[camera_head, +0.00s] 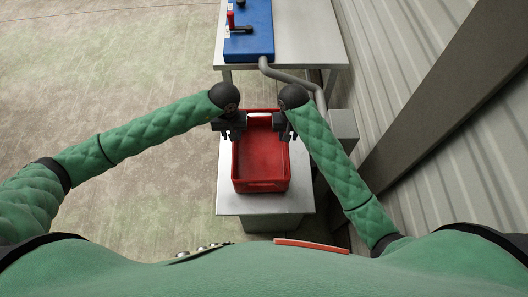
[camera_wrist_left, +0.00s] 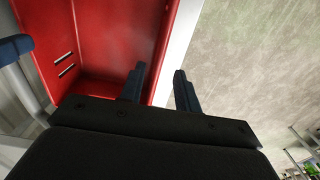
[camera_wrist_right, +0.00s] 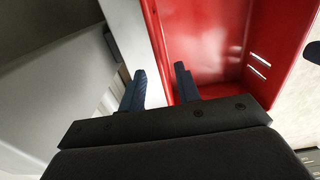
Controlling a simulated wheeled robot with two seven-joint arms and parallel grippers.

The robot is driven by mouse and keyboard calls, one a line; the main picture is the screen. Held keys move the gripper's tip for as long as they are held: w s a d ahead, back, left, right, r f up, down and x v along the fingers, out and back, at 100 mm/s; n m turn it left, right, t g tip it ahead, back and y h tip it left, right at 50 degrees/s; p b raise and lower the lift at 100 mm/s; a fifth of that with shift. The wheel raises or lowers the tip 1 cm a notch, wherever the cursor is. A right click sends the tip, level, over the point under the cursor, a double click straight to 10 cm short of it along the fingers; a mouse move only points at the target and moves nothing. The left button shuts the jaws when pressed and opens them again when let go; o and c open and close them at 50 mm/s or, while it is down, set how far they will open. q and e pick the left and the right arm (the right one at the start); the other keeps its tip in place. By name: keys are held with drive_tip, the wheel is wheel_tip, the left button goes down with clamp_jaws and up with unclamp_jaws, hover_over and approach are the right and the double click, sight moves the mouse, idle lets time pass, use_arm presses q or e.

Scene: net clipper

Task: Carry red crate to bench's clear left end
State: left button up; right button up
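The red crate (camera_head: 262,155) stands on a low grey bench (camera_head: 297,203) in front of me and looks empty. My left gripper (camera_head: 228,133) is at the crate's left wall, towards the far end. In the left wrist view its fingers (camera_wrist_left: 156,88) are apart, one over the crate's inside and one outside, with the wall's rim between them. My right gripper (camera_head: 286,134) is at the right wall. In the right wrist view its fingers (camera_wrist_right: 160,88) are also apart on either side of the wall. I see no finger pressed on the crate.
A higher table (camera_head: 300,40) stands beyond, with a blue machine (camera_head: 249,30) bearing a red-tipped lever. A grey pipe (camera_head: 290,76) runs down from it beside a grey box (camera_head: 343,124). A corrugated wall (camera_head: 410,60) closes the right side. The floor (camera_head: 110,90) at left is clear.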

use_arm(q)
drive_tip(key=shift+f, duration=0.1)
use_arm(e)
drive_tip(key=shift+f, duration=0.1)
